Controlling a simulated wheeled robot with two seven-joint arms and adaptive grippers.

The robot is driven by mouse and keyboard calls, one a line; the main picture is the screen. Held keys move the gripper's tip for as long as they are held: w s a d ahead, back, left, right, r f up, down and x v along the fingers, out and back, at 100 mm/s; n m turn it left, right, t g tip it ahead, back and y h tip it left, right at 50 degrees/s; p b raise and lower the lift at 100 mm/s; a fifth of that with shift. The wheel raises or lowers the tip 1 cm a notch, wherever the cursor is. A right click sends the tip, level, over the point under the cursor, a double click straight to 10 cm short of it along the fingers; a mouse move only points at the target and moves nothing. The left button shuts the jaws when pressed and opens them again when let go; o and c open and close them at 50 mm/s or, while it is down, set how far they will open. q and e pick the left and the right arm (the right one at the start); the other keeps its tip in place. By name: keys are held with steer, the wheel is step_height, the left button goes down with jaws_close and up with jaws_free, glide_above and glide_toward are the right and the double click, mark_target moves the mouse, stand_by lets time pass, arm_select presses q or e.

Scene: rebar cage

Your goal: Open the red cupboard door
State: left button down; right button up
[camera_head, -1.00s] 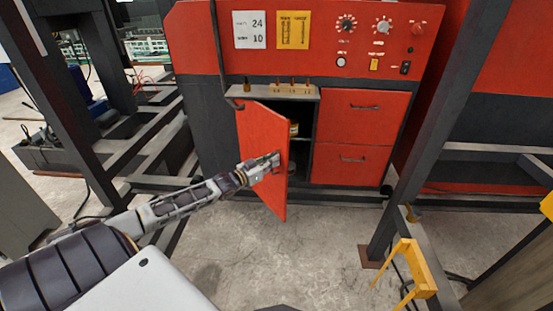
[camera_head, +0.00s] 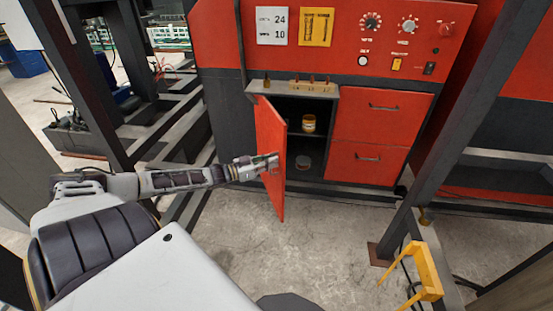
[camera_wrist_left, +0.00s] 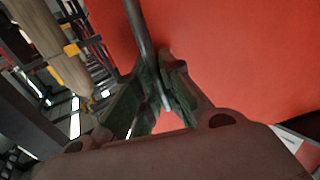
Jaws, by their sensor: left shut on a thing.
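The red cupboard door (camera_head: 270,150) stands swung out from the red and black machine, seen at a steep angle. My left gripper (camera_head: 268,163) is at the door's outer face near its free edge. In the left wrist view the red door panel (camera_wrist_left: 240,60) fills the right side, and a dark bar handle (camera_wrist_left: 140,35) runs between the fingers of my left gripper (camera_wrist_left: 163,95), which are shut on it. Inside the open cupboard, a yellow and white can (camera_head: 309,123) stands on a shelf and a round item (camera_head: 303,162) lies below. My right gripper is not in view.
Two red drawers (camera_head: 382,118) are right of the cupboard. A dark steel post (camera_head: 447,130) stands at the right, with a yellow bracket (camera_head: 427,270) near its foot. Dark frame beams (camera_head: 180,130) lie at the left. Concrete floor is clear in front of the door.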

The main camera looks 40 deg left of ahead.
arm_select(q)
steer(key=s+a+m+g+h+p, duration=0.1)
steer(key=s+a+h+p, duration=0.1)
steer(key=s+a+p, duration=0.3)
steer(key=s+a, duration=0.4)
steer(key=a, duration=0.1)
steer(key=shift+s+a+r+m, duration=0.2)
steer(key=shift+a+r+m, duration=0.05)
steer(key=shift+r+m, duration=0.05)
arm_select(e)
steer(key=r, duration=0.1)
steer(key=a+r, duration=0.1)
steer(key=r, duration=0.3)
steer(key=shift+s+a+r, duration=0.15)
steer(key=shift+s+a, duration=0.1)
arm_select(q)
steer(key=c, duration=1.5)
jaws_free()
steer(key=shift+d+f, duration=0.1)
steer(key=shift+f, duration=0.1)
steer(key=shift+s, duration=0.1)
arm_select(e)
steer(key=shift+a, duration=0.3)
arm_select(q)
steer(key=shift+s+f, duration=0.1)
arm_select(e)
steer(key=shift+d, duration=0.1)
